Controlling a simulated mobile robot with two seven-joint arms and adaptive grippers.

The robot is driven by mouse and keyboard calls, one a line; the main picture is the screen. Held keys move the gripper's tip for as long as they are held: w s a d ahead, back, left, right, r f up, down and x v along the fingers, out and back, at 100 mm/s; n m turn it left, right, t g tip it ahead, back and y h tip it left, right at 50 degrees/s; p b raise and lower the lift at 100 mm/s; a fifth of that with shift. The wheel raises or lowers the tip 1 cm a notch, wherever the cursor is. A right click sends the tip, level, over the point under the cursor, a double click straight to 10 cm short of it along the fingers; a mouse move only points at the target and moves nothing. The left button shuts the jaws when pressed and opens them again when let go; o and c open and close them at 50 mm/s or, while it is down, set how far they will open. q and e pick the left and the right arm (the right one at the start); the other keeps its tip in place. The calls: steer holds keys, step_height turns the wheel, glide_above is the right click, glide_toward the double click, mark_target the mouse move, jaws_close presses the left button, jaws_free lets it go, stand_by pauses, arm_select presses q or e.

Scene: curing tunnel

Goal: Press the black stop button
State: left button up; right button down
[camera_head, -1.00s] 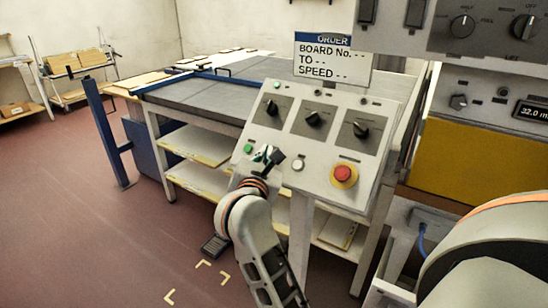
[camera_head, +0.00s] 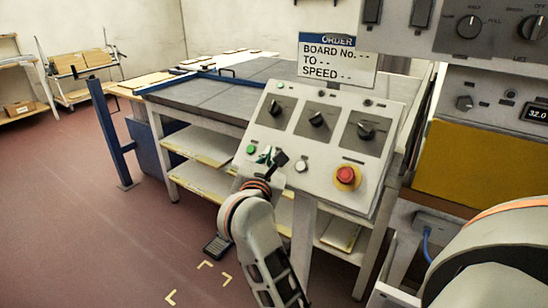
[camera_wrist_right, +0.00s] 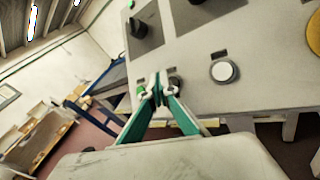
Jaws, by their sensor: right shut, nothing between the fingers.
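The sloped grey control panel (camera_head: 322,150) stands ahead of me. Along its lower row are a green button (camera_head: 251,149), a white button (camera_head: 301,165) and a red mushroom button (camera_head: 346,176) on a yellow base. My right gripper (camera_head: 272,156) is shut and empty, in front of the panel between the green and white buttons. In the right wrist view, a dark round button (camera_wrist_right: 176,82) shows just behind and right of the fingertips, partly covered by them. Contact with it cannot be told. My left gripper is not in view.
Three black rotary knobs (camera_head: 317,119) sit above the buttons. An order sign (camera_head: 338,62) stands behind the panel. A grey-topped table (camera_head: 225,95) lies behind. Another control box (camera_head: 480,100) is at right, beside my own arm link. The floor at left is open.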

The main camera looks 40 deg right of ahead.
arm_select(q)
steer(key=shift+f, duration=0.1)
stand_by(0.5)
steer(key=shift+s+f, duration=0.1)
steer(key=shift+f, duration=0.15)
arm_select(e)
steer(key=shift+w+d+f, duration=0.15)
steer(key=shift+d+f, duration=0.15)
arm_select(q)
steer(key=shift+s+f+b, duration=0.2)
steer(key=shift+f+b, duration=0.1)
steer(key=shift+b, duration=0.1)
arm_select(e)
steer(key=shift+w+d+f, duration=0.1)
steer(key=shift+d+f, duration=0.15)
steer(key=shift+f, duration=0.05)
steer(key=shift+r, duration=0.1)
stand_by(0.4)
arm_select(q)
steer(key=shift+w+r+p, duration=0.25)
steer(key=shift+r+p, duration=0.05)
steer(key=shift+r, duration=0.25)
arm_select(e)
steer(key=shift+s+a+r, duration=0.25)
steer(key=shift+a+r, duration=0.2)
steer(key=shift+a, duration=0.1)
